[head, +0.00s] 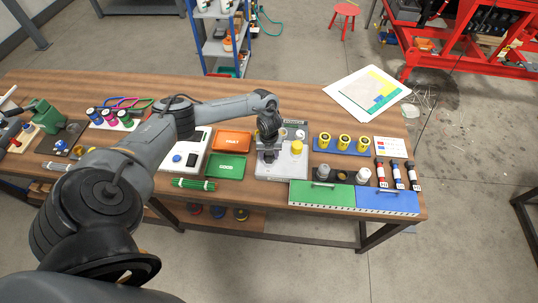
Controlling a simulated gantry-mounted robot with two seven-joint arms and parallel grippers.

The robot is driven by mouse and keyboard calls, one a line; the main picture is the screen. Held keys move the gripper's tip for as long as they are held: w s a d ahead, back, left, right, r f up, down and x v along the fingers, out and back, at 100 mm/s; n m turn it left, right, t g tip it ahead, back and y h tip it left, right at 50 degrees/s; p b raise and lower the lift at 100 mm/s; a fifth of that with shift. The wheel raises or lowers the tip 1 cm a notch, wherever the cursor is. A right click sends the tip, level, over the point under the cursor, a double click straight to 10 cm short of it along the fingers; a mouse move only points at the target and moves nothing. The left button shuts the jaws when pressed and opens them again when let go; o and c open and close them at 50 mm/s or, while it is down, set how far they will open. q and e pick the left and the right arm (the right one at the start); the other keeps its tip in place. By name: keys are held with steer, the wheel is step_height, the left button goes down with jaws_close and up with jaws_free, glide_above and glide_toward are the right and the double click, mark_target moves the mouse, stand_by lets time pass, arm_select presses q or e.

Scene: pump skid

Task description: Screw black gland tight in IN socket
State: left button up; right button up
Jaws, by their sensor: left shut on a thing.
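My left gripper (269,155) points down over the left part of a light grey skid plate (291,174) in the middle of the bench. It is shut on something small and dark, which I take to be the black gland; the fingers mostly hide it. The IN socket is not clearly visible; the gripper and wrist cover that part of the plate. A yellow cap (297,146) stands on the plate just right of the gripper. My right gripper is not in view.
Left of the plate are an orange FAULT tray (232,141), a green GOOD tray (227,167) and a white device (182,158). To the right are yellow-topped parts on a blue holder (342,151), several dark cylinders and a green box (322,197) with a blue one (386,203).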

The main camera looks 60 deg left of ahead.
arm_select(q)
steer(key=m+b, duration=0.2)
steer(key=shift+f+m, duration=0.15)
steer(key=shift+m, duration=0.25)
steer(key=shift+m+b, duration=0.3)
steer(key=shift+m, duration=0.4)
steer(key=o, duration=1.1)
